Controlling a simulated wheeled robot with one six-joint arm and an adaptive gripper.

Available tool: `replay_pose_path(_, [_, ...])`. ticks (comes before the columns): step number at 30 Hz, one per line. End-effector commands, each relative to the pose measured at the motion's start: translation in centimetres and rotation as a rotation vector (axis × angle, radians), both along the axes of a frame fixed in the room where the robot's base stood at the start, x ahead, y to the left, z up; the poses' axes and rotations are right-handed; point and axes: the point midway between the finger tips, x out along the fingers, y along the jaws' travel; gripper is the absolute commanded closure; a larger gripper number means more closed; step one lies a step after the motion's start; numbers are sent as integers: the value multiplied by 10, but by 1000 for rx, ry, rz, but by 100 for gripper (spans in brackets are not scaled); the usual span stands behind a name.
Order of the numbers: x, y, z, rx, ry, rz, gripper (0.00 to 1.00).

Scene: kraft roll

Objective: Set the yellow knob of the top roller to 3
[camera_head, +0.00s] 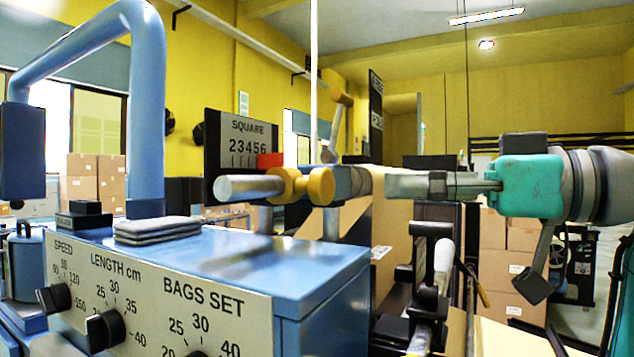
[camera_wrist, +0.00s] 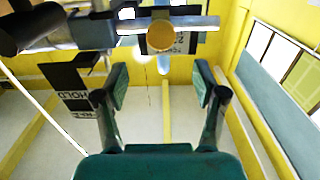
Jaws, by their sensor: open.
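The yellow knob (camera_head: 322,186) sits at the right end of the silver top roller (camera_head: 240,187), with a yellow collar beside it. In the wrist view the knob (camera_wrist: 160,35) is seen face-on at top centre, beyond my fingertips; no mark shows on its face.
A blue machine cabinet (camera_head: 330,270) with SPEED, LENGTH and BAGS SET dials fills the lower left. A blue bent tube (camera_head: 147,110) rises above it. A white-handled lever (camera_head: 443,262) stands below my gripper. A HOLD sign (camera_wrist: 75,100) shows left of my fingers.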

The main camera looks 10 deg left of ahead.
Motion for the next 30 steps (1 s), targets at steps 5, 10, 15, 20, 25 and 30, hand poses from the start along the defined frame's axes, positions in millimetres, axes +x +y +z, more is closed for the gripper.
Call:
replay_pose_path(5, [6, 18, 0, 0, 1, 4, 30])
replay_pose_path(10, [16, 47, 0, 0, 1, 5, 30])
replay_pose_path(15, [26, 74, 0, 1, 2, 4, 30])
replay_pose_path(20, [32, 91, 0, 1, 1, 3, 30])
replay_pose_path(25, [36, 99, 0, 1, 1, 0, 30])
replay_pose_path(30, [36, 100, 0, 1, 0, 0, 30])
